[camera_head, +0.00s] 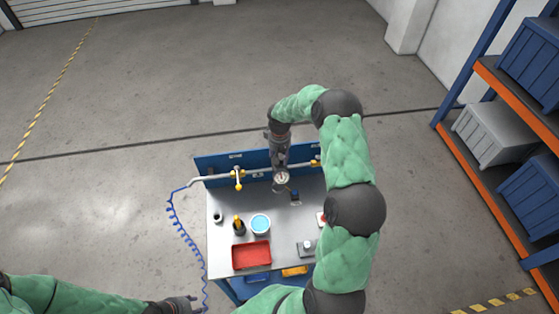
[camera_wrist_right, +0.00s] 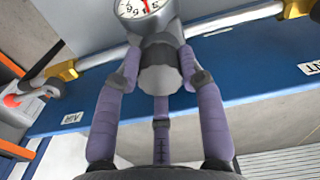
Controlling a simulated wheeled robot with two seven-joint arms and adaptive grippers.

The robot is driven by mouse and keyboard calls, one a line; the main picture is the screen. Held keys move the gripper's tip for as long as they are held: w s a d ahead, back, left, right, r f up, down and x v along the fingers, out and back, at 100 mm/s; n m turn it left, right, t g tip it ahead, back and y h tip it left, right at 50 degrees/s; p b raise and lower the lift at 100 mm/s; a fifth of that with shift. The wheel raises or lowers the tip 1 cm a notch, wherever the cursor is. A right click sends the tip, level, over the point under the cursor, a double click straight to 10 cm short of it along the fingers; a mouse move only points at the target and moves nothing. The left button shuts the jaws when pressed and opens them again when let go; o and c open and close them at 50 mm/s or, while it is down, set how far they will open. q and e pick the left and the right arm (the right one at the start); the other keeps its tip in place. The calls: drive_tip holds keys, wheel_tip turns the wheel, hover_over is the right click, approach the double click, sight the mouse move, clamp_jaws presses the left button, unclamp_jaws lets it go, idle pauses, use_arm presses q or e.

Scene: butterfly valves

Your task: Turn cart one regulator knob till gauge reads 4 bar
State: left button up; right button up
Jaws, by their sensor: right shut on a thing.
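The cart (camera_head: 222,205) has a grey top and a blue back panel (camera_head: 207,164) with a pipe along it. My right gripper (camera_head: 281,163) reaches down over the back of the cart at the pipe. In the right wrist view, my right gripper (camera_wrist_right: 160,68) has its purple fingers closed around the grey regulator knob (camera_wrist_right: 160,80). The round white gauge (camera_wrist_right: 140,8) sits just beyond the knob, partly cut off, with a red needle; its value is not readable. The gauge (camera_head: 281,178) also shows small in the head view. My left gripper (camera_head: 181,303) is low at the left, its fingers unclear.
The cart top holds a red tray (camera_head: 252,254), a light-blue round container (camera_head: 260,223) and small items. A shelf with bins (camera_head: 490,130) stands right. Floor behind the cart is clear.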

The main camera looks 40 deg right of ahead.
sight(280, 157)
drive_tip(key=o, duration=0.9)
wheel_tip(280, 157, up, 12)
idle(0.3)
drive_tip(key=shift+f, duration=0.1)
idle(0.4)
